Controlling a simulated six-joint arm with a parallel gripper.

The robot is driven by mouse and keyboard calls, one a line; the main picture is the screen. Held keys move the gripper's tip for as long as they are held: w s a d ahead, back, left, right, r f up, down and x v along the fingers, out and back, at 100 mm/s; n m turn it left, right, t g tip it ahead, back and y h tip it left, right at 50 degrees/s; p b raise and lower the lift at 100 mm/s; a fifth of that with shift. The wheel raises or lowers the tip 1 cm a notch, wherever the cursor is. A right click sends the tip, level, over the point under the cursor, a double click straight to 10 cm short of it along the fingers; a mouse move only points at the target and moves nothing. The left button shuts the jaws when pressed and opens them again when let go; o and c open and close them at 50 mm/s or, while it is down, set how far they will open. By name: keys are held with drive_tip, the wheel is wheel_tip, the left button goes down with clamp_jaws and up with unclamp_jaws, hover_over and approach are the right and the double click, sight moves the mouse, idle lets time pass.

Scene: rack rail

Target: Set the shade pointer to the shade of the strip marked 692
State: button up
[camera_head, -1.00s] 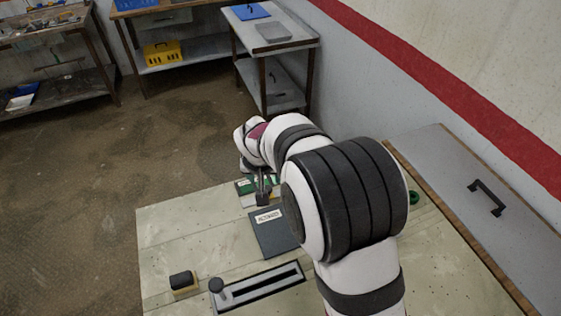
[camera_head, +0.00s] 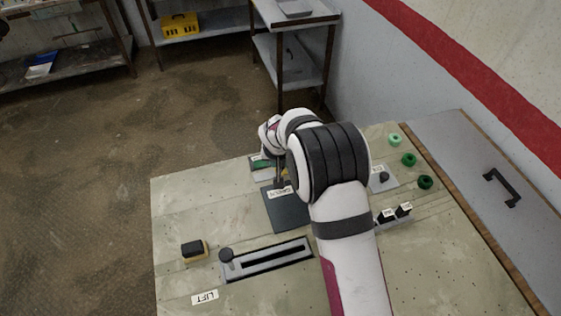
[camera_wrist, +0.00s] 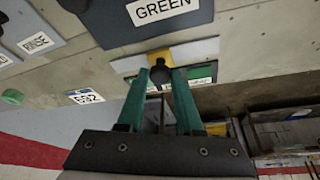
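My gripper (camera_wrist: 160,76) shows in the wrist view with its two teal fingers on either side of a dark knob (camera_wrist: 160,73). I cannot tell whether the fingers touch it. The knob stands in front of a grey and yellow plate (camera_wrist: 198,51) with a green, labelled face (camera_wrist: 201,80), partly hidden by the fingers. In the head view my gripper (camera_head: 279,182) is at this plate's green part (camera_head: 262,164), behind a dark board. A white tag (camera_wrist: 84,97) in the wrist view reads like 692 or 682. No strip is clearly readable as 692.
The dark board (camera_head: 284,212) carries a label, GREEN (camera_wrist: 164,8) in the wrist view. Green rings (camera_head: 409,160), a slider (camera_head: 226,255) in a slotted rail, a black block (camera_head: 194,248) and a LIFT label (camera_head: 205,297) are on the bench.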

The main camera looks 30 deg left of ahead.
clamp_jaws()
drive_tip(key=shift+s, duration=0.1)
idle(0.9)
